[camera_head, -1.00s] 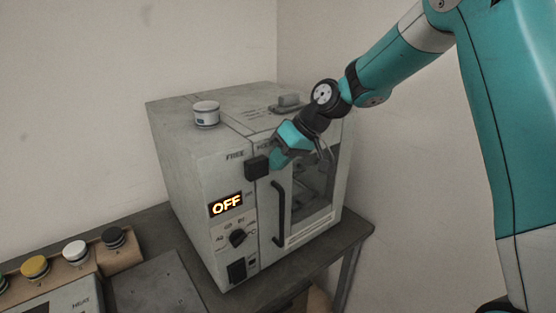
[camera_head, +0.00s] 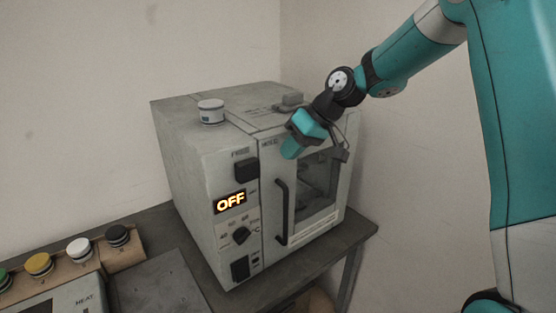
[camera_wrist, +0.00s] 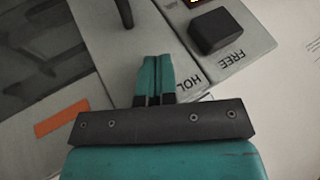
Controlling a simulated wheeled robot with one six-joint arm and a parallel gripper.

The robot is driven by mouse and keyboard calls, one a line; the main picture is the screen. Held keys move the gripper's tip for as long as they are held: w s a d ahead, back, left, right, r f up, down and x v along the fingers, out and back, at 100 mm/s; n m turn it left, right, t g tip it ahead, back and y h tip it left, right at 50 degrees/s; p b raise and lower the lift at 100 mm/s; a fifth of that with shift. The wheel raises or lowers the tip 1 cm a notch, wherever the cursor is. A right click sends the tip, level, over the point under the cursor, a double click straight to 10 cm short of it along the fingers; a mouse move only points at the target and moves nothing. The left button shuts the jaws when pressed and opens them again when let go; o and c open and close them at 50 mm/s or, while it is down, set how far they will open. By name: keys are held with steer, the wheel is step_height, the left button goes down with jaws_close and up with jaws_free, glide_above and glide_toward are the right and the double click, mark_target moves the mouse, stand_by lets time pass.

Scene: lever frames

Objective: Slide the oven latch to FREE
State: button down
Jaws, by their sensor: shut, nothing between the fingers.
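The oven (camera_head: 205,190) is a grey box with a dark-windowed door and a black vertical handle (camera_head: 282,212). Its latch, a black block (camera_head: 246,170), sits on the left front panel below the FREE label, clear of the door seam. In the wrist view the latch (camera_wrist: 216,30) lies beside FREE, up and right of my fingers. My gripper (camera_head: 290,152) is shut and empty, in front of the door top near HOLD and to the right of the latch, apart from it. Its closed teal fingertips show in the wrist view (camera_wrist: 155,68).
The oven display (camera_head: 230,202) reads OFF, above a black knob (camera_head: 240,235). Several colored-capped jars sit in a wooden rack (camera_head: 125,255) at the left. A bare wall stands behind.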

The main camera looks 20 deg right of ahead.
steer(key=b+v, duration=0.1)
steer(key=v, duration=0.6)
steer(key=shift+s+r, duration=0.2)
steer(key=shift+r, duration=0.1)
